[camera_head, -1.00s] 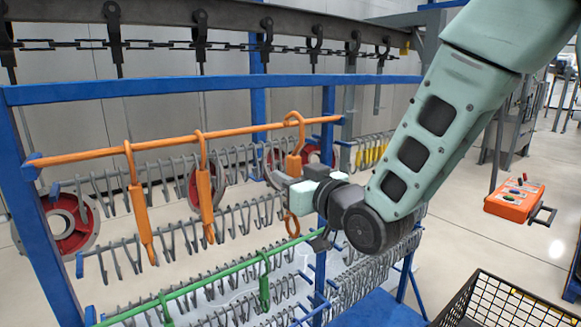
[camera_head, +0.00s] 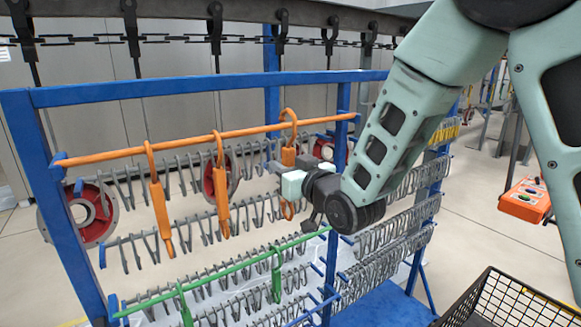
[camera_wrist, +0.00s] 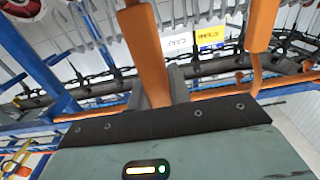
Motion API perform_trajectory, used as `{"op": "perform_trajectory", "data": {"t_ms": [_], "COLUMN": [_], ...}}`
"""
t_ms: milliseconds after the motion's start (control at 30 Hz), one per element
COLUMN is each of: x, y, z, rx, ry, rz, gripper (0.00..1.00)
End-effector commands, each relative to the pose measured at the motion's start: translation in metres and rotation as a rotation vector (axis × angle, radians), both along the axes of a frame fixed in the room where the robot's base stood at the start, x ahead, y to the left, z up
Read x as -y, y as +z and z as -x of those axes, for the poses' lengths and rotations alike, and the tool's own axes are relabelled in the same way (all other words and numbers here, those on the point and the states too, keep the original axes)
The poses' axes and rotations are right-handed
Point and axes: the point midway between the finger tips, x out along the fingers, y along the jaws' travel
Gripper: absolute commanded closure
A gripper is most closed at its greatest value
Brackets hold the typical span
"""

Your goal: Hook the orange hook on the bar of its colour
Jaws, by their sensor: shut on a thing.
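The orange bar (camera_head: 110,153) runs across the upper part of the blue frame. Two orange hooks hang on it, one at the left (camera_head: 161,210) and one near the middle (camera_head: 221,190). My gripper (camera_head: 292,184) is shut on a third orange hook (camera_head: 289,154) near the bar's right end. This hook is upright, and its curved top overlaps the bar in the head view; I cannot tell if it rests on the bar. In the wrist view the held hook (camera_wrist: 148,60) rises from my gripper, with another orange hook (camera_wrist: 263,25) to its right.
A green bar (camera_head: 215,272) with green hooks (camera_head: 276,278) lies below. Rows of grey hooks (camera_head: 385,262) fill the blue rack (camera_head: 65,240). A black wire basket (camera_head: 500,305) stands at lower right. An orange control box (camera_head: 525,200) hangs at right. A chain conveyor (camera_head: 180,38) runs above.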

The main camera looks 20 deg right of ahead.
Motion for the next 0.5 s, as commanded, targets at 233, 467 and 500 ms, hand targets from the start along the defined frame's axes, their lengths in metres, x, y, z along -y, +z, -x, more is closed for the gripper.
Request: {"op": "perform_trajectory", "data": {"t_ms": [233,467,500], "x": [-0.006,-0.012,-0.013], "y": [0.001,0.000,0.000], "z": [-0.019,-0.035,-0.038], "rx": [0.000,-0.001,-0.001], "ry": [0.000,0.000,0.000], "rz": [0.000,0.000,0.000], "gripper": [1.00,1.00,1.00]}}
